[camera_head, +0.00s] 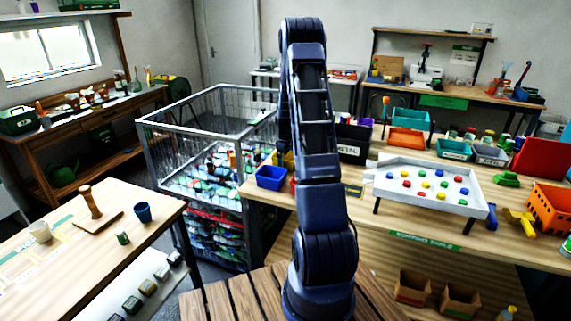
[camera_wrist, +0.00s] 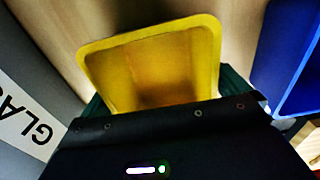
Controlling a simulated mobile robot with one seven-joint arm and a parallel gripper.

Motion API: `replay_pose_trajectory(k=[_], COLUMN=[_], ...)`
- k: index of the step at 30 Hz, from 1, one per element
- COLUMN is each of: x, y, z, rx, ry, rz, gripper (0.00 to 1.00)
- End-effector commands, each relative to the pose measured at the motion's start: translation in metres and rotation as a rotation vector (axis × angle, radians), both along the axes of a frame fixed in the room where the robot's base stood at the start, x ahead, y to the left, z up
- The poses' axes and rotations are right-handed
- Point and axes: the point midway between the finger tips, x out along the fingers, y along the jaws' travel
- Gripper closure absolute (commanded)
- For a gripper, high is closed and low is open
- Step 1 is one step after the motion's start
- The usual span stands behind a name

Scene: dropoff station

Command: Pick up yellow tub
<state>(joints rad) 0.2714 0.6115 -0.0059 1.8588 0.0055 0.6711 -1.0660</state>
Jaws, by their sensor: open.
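The yellow tub (camera_wrist: 150,62) fills the upper middle of the wrist view, its open top facing the camera and its near part hidden by my gripper's dark body. My gripper (camera_wrist: 164,93) is open, with a dark green finger showing at each side of the tub. I cannot tell whether the fingers touch it. In the head view only a small part of the yellow tub (camera_head: 284,160) shows beside my arm, which hides the rest. The gripper itself is not clear there.
A blue bin (camera_head: 271,177) stands close to the tub; it also shows at the right of the wrist view (camera_wrist: 301,75). A white label reading "GLA" (camera_wrist: 35,120) is at left. A dark METAL bin (camera_head: 353,144) and white tray (camera_head: 428,205) stand further right.

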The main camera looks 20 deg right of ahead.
Motion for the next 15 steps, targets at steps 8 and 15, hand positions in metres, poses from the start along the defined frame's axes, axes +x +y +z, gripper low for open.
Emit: replay_pose_trajectory(k=[8, 15], x=[-0.0001, 0.0], y=[-0.0002, -0.0003], z=[0.0002, 0.0015], rx=[0.0, 0.0], ry=[0.0, 0.0], rz=[0.0, 0.0], gripper=[0.37, 0.37])
